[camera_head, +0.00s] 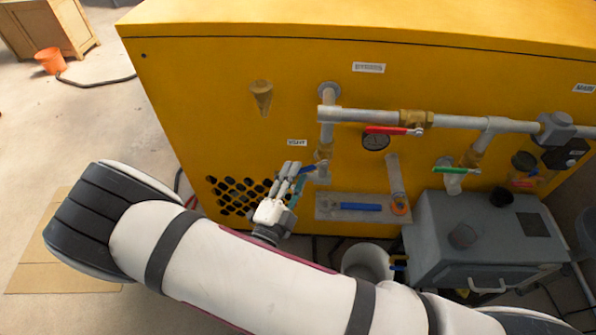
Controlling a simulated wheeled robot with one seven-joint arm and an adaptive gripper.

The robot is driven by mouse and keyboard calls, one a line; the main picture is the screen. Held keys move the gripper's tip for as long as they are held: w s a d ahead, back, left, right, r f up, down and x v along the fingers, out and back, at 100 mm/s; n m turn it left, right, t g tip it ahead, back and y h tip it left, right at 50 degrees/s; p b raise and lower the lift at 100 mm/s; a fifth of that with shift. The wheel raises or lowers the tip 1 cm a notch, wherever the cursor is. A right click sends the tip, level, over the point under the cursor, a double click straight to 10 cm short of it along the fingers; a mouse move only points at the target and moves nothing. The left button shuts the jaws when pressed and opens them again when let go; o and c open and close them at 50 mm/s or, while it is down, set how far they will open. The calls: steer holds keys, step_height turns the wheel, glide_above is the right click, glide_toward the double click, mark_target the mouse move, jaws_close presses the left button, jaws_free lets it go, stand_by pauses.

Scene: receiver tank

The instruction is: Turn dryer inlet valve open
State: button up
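Several valves with coloured levers sit on the grey pipework of the yellow cabinet. The labels are too small to read, so I cannot tell which is the dryer inlet valve. A red lever (394,130) lies along the upper horizontal pipe at a brass valve (415,119). A blue lever (308,169) is on a brass valve (323,154) on the left vertical pipe. A green lever (449,170) is farther right. My gripper (294,168) is beside the blue lever, fingers pointing up toward the cabinet. Contact and finger gap are unclear.
A grey shelf (330,214) carries another blue lever (361,207) below the pipes. A grey metal box (470,240) stands at the right, with a white bucket (366,262) beside it. A round gauge (376,140) is behind the red lever. Open floor lies left.

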steer(key=v, duration=1)
steer(key=shift+s, duration=0.1)
stand_by(2.3)
